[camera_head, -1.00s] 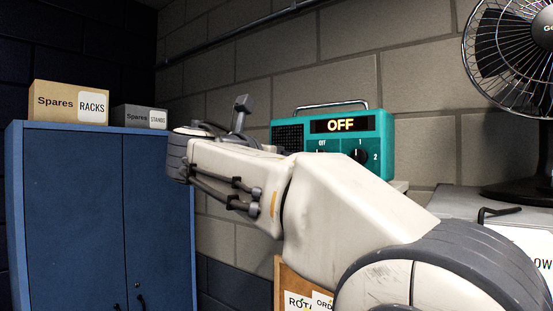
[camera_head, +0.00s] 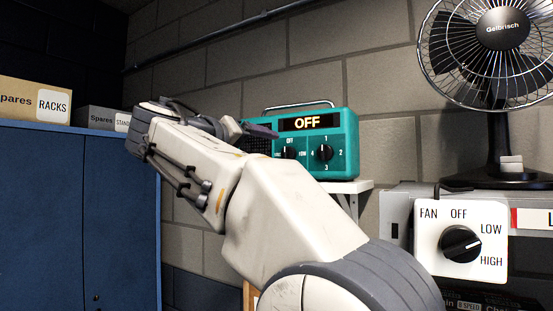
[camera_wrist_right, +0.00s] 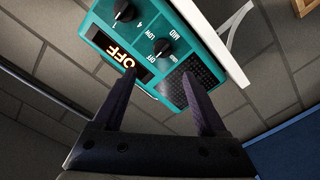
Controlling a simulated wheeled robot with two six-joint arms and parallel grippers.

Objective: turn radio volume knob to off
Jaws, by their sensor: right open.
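The teal radio (camera_head: 342,164) stands on a white wall shelf (camera_head: 352,186). Its display reads OFF. Its volume knob (camera_head: 290,153), with OFF, LOW and MID labels, is the left black one; its pointer is too small to read surely. The right knob (camera_head: 325,153) is numbered. My right gripper (camera_head: 262,131) is at the radio's left front, partly behind my wrist. In the right wrist view, my right gripper (camera_wrist_right: 158,78) is open and empty, its fingers spread across the lower radio face with the volume knob (camera_wrist_right: 162,46) just beyond the tips. My left gripper is out of view.
A blue cabinet (camera_head: 115,220) with spares boxes (camera_head: 38,103) on top stands at the left. A desk fan (camera_head: 500,60) and a separate fan dial panel (camera_head: 425,255) are at the right. The brick wall (camera_head: 390,80) is close behind the radio.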

